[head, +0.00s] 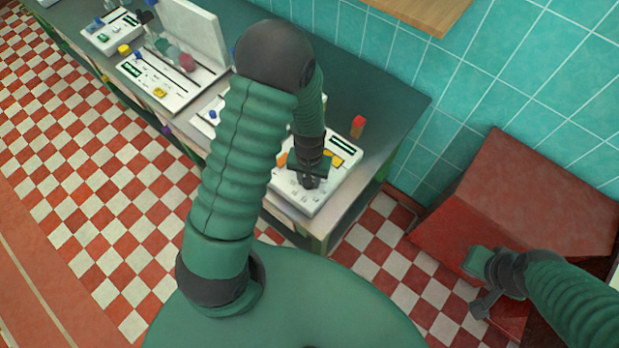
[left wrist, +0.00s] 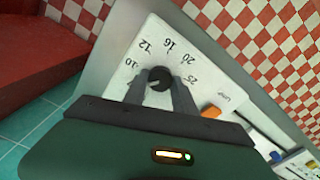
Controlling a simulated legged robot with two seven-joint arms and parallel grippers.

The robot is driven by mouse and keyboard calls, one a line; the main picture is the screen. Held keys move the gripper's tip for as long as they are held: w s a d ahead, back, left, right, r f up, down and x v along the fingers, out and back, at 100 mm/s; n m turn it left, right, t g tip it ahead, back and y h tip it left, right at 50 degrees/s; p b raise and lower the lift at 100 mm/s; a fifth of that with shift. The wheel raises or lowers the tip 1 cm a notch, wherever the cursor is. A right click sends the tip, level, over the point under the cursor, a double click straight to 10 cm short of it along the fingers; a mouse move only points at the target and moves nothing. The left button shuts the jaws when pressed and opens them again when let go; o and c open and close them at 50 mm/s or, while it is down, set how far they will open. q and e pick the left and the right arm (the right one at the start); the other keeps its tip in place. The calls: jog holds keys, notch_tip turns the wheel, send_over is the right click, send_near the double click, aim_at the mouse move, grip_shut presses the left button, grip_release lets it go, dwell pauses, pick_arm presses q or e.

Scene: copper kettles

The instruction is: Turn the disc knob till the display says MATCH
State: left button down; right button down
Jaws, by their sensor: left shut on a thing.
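In the left wrist view a dark round knob (left wrist: 158,79) sits on a white panel (left wrist: 205,75), ringed by the printed numbers 10, 12, 16, 20 and 25. A pale pointer mark on the knob faces the lower left, near the 10 side. My left gripper (left wrist: 160,88) is shut on the knob, one finger on each side. In the head view my left gripper (head: 311,180) is over the near part of the white unit (head: 312,205) and hides the knob. A dark green display (head: 342,146) is at the unit's far edge; its text is too small to read. My right gripper (head: 478,284) is open and empty.
An orange piece (left wrist: 210,113) is on the panel beside the knob. A red block (head: 357,126) stands behind the unit on the dark counter (head: 385,100). Other white units (head: 165,85) stand farther left. A red box (head: 535,200) is near my right gripper.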

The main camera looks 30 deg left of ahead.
pick_arm(q)
jog(key=shift+w+a+r, duration=0.1)
jog(key=shift+w+r, duration=0.05)
jog(key=c, duration=1.3)
grip_release()
jog(key=shift+o, duration=1.4)
notch_tip(320, 180, up, 17)
jog(key=b, duration=0.1)
